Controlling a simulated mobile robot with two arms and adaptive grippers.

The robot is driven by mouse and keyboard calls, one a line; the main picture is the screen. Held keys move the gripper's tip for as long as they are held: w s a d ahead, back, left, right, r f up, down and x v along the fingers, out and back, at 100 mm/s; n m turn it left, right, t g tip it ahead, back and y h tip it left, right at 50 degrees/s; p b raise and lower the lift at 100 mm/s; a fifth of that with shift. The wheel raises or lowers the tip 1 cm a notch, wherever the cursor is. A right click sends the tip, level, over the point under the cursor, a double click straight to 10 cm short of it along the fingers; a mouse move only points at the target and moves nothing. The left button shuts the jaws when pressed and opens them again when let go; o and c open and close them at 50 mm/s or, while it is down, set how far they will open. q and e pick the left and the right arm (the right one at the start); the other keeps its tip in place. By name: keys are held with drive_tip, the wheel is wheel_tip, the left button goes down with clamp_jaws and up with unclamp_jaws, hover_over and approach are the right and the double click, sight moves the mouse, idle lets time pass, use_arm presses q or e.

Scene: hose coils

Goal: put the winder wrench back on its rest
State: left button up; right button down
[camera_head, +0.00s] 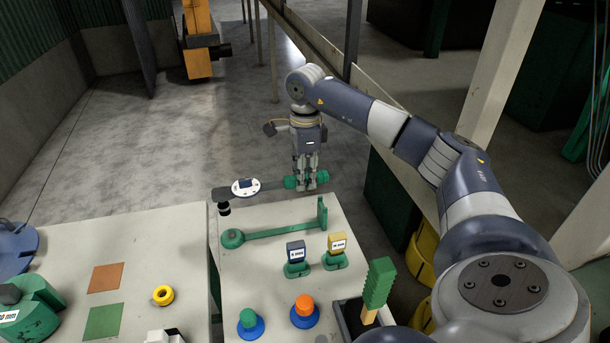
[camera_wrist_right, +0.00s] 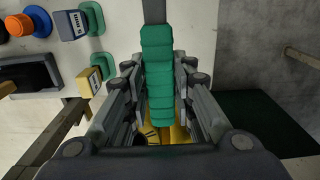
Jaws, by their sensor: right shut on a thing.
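The winder wrench has a green grip (camera_head: 322,176), a grey shaft, a round white display (camera_head: 246,187) and a dark head (camera_head: 224,208) at its left end. My right gripper (camera_head: 307,186) is shut on the green grip and holds the wrench roughly level, near the far edge of the right table. In the right wrist view the grip (camera_wrist_right: 158,80) lies between the fingers. The green rest (camera_head: 280,233) stands empty on the table, nearer than the wrench, with a round cup at its left and an upright at its right. My left gripper is not in view.
On the right table (camera_head: 240,281), a dark block (camera_head: 296,252) and a yellow block (camera_head: 337,243) sit in green holders. Blue-based knobs (camera_head: 303,311) and a dark box holding a green-handled tool (camera_head: 378,285) are nearer. A left table (camera_head: 170,230) holds a yellow ring (camera_head: 163,295).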

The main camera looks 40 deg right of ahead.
drive_tip(key=shift+s+a+f+b, duration=0.1)
drive_tip(key=shift+f+b, duration=0.45)
wheel_tip(320, 180, down, 3)
drive_tip(key=shift+r+b, duration=0.1)
drive_tip(key=shift+b, duration=0.95)
drive_tip(key=shift+f, duration=0.3)
idle(1.2)
